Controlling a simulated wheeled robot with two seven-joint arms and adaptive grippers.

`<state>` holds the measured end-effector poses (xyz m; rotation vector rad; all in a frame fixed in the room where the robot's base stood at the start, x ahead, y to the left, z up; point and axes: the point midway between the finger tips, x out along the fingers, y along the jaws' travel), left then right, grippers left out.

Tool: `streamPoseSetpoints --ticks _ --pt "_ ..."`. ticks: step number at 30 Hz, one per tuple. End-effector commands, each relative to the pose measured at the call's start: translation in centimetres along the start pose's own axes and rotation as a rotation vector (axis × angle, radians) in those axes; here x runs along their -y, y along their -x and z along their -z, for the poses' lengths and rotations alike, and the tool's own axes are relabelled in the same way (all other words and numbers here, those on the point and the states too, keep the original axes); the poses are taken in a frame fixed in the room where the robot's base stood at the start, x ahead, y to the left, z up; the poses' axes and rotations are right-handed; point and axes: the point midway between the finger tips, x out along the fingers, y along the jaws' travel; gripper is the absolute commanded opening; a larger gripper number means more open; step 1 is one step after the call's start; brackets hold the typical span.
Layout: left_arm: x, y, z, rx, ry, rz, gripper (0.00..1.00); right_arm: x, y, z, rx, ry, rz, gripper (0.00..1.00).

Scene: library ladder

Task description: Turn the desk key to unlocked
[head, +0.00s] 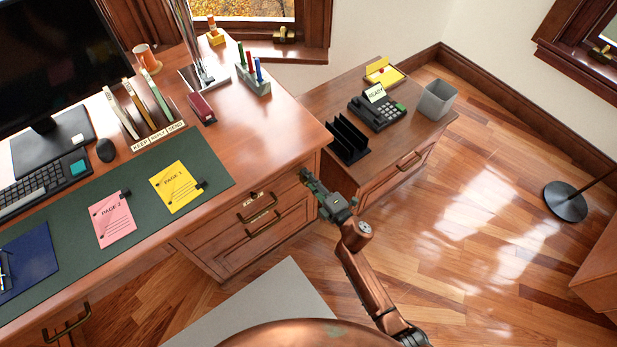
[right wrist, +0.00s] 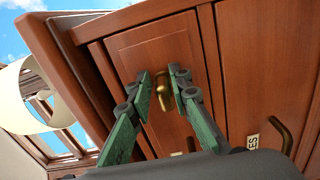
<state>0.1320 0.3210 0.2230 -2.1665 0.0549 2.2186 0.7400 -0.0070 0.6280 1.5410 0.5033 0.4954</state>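My right gripper (head: 306,178) is at the right end of the desk (head: 285,130), by its front corner. In the right wrist view its two green fingers (right wrist: 162,78) are apart, with a brass piece (right wrist: 161,92), which looks like the desk key, seen between and beyond them on a wooden panel. In the head view the gripper hides that spot. My left gripper is not in view.
A drawer front with a brass handle (right wrist: 283,135) and a label (right wrist: 253,141) is beside the panel. A low side cabinet (head: 385,155) with a phone (head: 377,111) and black file rack (head: 347,140) stands close right of the gripper. Open floor (head: 480,230) lies further right.

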Motion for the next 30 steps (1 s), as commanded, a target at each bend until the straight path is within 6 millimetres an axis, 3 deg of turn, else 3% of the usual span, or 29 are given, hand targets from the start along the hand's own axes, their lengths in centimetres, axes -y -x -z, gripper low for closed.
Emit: streamPoseSetpoints --ticks 4,14,30 --pt "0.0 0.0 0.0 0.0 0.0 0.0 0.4 0.1 0.1 -0.3 0.005 0.001 0.002 0.29" --pt "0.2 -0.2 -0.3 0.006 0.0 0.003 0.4 0.2 0.7 -0.4 0.007 0.002 0.004 0.29" --pt "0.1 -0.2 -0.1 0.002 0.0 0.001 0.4 0.1 10.4 -0.2 0.005 0.0 0.005 0.29"
